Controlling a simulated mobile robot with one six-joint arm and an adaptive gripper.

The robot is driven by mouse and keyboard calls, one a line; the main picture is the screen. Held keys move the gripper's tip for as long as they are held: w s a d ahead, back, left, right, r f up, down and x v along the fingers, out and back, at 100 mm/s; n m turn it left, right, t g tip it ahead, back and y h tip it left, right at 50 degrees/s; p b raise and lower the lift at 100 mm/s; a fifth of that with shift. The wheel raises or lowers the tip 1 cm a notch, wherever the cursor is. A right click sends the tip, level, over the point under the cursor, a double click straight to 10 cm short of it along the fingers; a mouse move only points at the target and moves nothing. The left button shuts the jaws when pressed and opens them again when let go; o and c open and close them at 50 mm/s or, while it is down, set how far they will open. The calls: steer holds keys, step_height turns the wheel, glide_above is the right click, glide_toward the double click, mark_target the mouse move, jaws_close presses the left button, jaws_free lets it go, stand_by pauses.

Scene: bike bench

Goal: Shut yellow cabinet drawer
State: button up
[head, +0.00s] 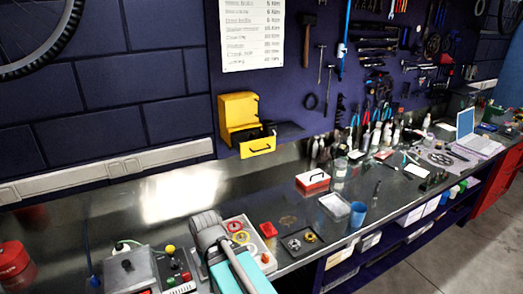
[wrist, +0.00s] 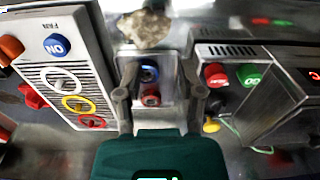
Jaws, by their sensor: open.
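The yellow cabinet (head: 238,112) is mounted on the dark wall panel in the head view, left of centre. Its drawer (head: 258,146) is pulled out at the bottom, with a dark handle on its yellow front and dark contents inside. My gripper (wrist: 158,100) is open in the wrist view, with one dark finger on each side and nothing held. It is over the bench equipment, apart from the cabinet, which does not show in the wrist view. In the head view only part of my arm shows at the bottom; my fingertips cannot be made out there.
A panel with coloured rings (head: 240,232) and a control box (head: 143,270) stand on the bench; the panel (wrist: 72,80) and box (wrist: 235,85) flank my fingers. A dark shelf (head: 288,132) adjoins the drawer. A red-and-white box (head: 312,181) stands right. The bench below the cabinet is clear.

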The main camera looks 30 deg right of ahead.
steer(key=shift+w+d+r, duration=0.2)
steer(key=shift+w, duration=0.1)
steer(key=shift+c, duration=1)
steer(key=w+d+r+m+t+y+p, duration=0.1)
steer(key=w+d+r+m+t+y, duration=0.1)
steer(key=w+d, duration=0.1)
steer(key=w+d+r+m+t+y+p, duration=0.1)
steer(key=w+r, duration=0.1)
steer(key=shift+w+d+r+m+t+p, duration=0.1)
steer(key=shift+w+d+m+t+p, duration=0.05)
steer(key=shift+d+m+t+p, duration=0.15)
jaws_close()
steer(key=w+d+r+m+t+h+p, duration=0.2)
steer(key=d+r+m+t, duration=0.4)
steer(key=d, duration=0.8)
steer(key=w+d+r+m+t+h+p, duration=0.2)
steer(key=d+r+m+t, duration=0.3)
steer(key=d+r+m, duration=0.3)
steer(key=d+r+p, duration=0.1)
steer(key=d+r, duration=0.3)
steer(key=d, duration=0.2)
steer(key=shift+d+r+m+t+p, duration=0.15)
steer(key=shift+r+m+t+p, duration=0.1)
steer(key=shift+m+t+p, duration=0.15)
